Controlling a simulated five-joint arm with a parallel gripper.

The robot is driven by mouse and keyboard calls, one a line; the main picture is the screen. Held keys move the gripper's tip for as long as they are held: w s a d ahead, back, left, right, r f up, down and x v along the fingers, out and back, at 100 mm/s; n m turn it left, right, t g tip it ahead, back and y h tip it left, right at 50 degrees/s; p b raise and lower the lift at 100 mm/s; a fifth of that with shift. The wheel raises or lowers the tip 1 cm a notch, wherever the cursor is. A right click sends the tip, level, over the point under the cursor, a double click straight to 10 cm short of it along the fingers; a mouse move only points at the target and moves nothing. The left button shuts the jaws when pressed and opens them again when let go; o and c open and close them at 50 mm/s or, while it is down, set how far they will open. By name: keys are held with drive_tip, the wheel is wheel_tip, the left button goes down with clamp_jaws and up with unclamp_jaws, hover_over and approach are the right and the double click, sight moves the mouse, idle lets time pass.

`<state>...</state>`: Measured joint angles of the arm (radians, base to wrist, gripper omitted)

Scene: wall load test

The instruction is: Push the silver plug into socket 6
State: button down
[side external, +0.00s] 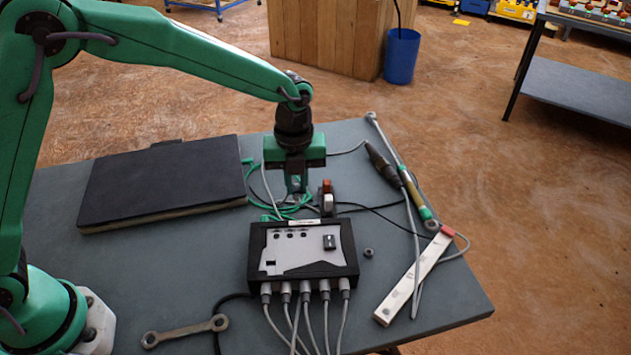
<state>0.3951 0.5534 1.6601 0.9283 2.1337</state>
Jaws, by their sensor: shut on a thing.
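My gripper (296,188) points down just behind the black box (352,258) with the grey top panel. Its fingers are shut on a small greyish piece that looks like the silver plug (296,197); the fingers hide most of it. Several grey plugs (305,287) with grey cables sit in a row along the box's front side. The back side of the box faces away, so any sockets there are hidden. I cannot read any socket number, so I cannot tell which is socket 6.
A red-and-white switch-like part (327,198) stands close right of my gripper. Green and grey cables (257,193) loop behind the box. A dark flat pad (160,182) lies left, a wrench (185,331) in front, a white power strip (412,278) and a nut (369,252) right.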

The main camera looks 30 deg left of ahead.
drive_tip(key=shift+f, duration=0.2)
drive_tip(key=shift+f, duration=2.8)
drive_tip(key=shift+s+d, duration=0.25)
drive_tip(key=shift+s, duration=0.05)
drive_tip(key=shift+s+d, duration=0.55)
drive_tip(key=shift+s, duration=0.25)
idle(1.9)
drive_tip(key=c, duration=1.3)
unclamp_jaws()
drive_tip(key=c, duration=0.3)
drive_tip(key=shift+r, duration=0.15)
drive_tip(key=shift+r, duration=3.4)
